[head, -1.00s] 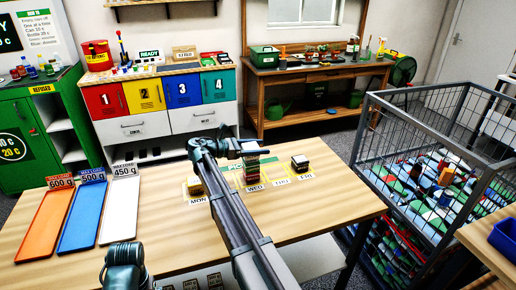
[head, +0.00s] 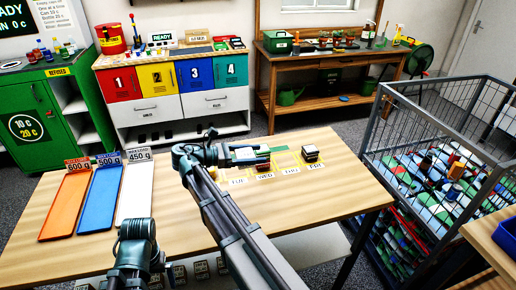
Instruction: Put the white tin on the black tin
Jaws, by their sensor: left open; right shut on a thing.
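A short stack of tins (head: 310,153) stands on the FRI place, dark at the sides with a lighter top. My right arm hides the MON place.
Orange (head: 65,206), blue (head: 101,199) and white (head: 136,192) weight ramps lie on the left of the table (head: 345,190). A wire cage (head: 430,180) of mixed goods stands at the right. The table right of FRI is clear.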

